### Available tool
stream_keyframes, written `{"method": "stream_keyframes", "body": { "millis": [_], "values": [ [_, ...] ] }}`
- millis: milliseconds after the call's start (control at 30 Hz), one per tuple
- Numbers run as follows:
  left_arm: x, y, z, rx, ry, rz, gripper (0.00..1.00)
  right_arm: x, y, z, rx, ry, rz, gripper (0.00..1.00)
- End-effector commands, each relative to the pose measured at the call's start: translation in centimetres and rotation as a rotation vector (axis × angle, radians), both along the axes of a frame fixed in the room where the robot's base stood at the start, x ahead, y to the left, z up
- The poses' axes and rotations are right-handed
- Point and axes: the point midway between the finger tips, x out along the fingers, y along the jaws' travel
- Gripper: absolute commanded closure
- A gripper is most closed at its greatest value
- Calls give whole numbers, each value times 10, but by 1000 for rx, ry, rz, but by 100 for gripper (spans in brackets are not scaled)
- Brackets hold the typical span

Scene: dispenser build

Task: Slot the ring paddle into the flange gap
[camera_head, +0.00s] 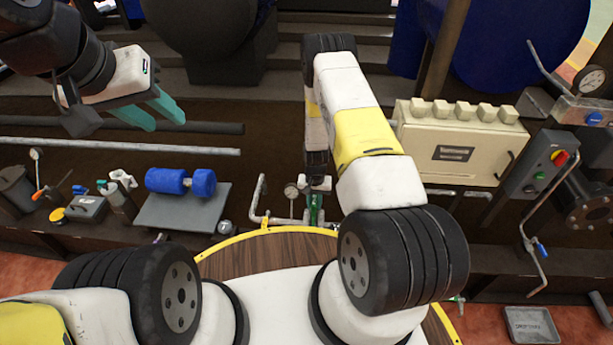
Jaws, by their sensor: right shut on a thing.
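My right arm reaches down the middle, and my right gripper (314,205) points downward beside small grey pipework (263,208). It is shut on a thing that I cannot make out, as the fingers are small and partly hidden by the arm. My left gripper (167,112) is at the upper left with its two teal fingers apart and nothing between them. It is above the bench, away from the pipework. I cannot clearly make out the ring paddle. A dark round flange (588,200) shows at the right edge; I cannot tell whether it has the gap.
A grey plate (183,212) with blue rollers (180,182) lies left of centre. A cream box (460,142) and a grey button box (540,165) stand at the right. A bent pipe (527,225) is beside the flange. A grey tray (531,326) is at the lower right.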

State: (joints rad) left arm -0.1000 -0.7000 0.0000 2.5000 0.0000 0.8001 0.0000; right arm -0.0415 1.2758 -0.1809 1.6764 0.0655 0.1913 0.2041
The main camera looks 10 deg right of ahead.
Motion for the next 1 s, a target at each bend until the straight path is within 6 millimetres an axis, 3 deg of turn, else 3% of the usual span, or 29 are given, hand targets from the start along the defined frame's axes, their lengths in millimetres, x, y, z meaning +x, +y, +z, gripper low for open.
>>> {"method": "stream_keyframes", "body": {
  "millis": [567,1000],
  "values": [
    [0,0,0,0,0,0,64,0,0,-17,0,0,0,100],
    [0,0,0,0,0,0,64,0,0,-17,0,0,0,100]
  ]
}}
